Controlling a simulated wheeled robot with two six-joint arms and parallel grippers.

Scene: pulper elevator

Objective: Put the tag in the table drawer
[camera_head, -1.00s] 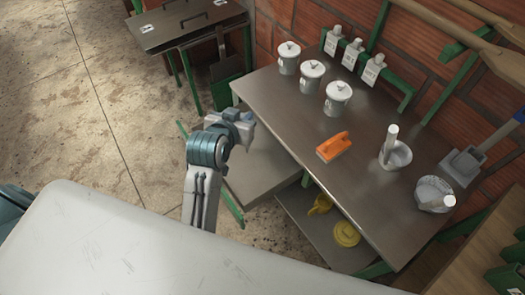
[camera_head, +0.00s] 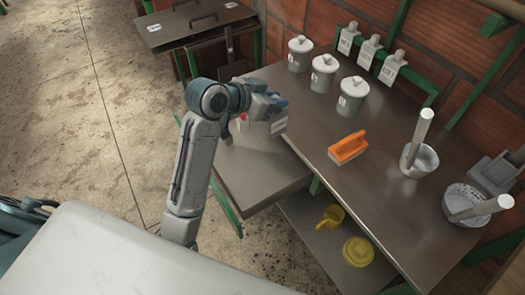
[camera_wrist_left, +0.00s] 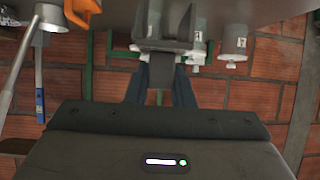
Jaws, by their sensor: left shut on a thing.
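My left gripper (camera_head: 266,106) is shut on a small pale grey piece, which looks like the tag (camera_head: 278,126), above the left end of the metal table (camera_head: 300,120). In the left wrist view the dark fingers (camera_wrist_left: 161,80) close on a grey part; the tag's face is not clear there. A low grey slab (camera_head: 262,172) sticks out from under the table's left end, below my gripper. I cannot tell whether it is the open drawer or a shelf; its inside is not visible. My right gripper is not in view.
Yellow items (camera_head: 357,251) lie on a shelf below.

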